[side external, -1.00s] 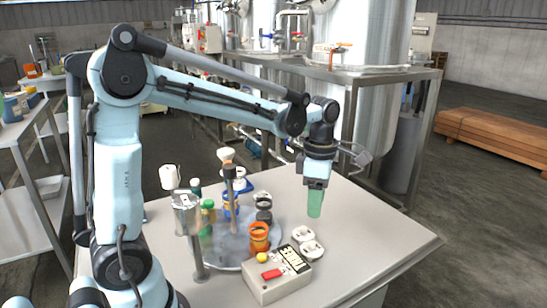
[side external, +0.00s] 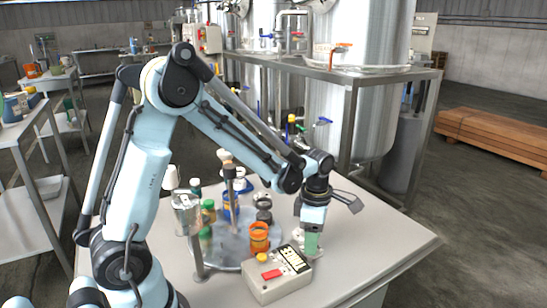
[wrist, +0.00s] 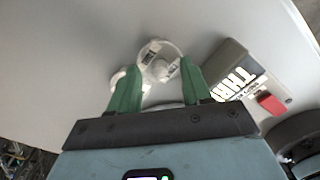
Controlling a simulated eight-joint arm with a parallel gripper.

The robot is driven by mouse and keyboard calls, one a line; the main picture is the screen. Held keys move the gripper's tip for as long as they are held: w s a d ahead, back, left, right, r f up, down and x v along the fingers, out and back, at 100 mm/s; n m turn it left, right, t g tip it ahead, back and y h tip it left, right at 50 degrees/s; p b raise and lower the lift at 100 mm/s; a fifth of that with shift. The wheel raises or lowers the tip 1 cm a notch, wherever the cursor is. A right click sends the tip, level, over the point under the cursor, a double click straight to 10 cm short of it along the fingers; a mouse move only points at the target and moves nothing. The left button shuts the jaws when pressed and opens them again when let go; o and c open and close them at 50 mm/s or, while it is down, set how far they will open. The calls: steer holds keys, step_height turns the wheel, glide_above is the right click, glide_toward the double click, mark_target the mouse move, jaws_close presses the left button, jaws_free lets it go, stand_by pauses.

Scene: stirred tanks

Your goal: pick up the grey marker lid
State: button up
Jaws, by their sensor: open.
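A pale grey-white round lid-like piece (wrist: 160,62) with dark marks and a raised middle lies on the table. In the wrist view it shows between and just past my green fingertips. A second pale round piece (wrist: 119,78) lies beside it, partly behind the left finger. I cannot tell surely which one is the grey marker lid. My gripper (wrist: 162,72) is open with nothing held, pointing down. In the side view my gripper (side external: 312,248) is low over these pieces and mostly hides them.
A beige box (side external: 278,275) with a red button stands close to my gripper. A round grey tray (side external: 225,256) holds orange, blue and green containers. A metal post with a can (side external: 187,215) stands at the left. The table's right side (side external: 385,240) is clear.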

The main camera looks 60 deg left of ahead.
steer(key=shift+f, duration=0.35)
jaws_close()
steer(key=shift+r, duration=0.1)
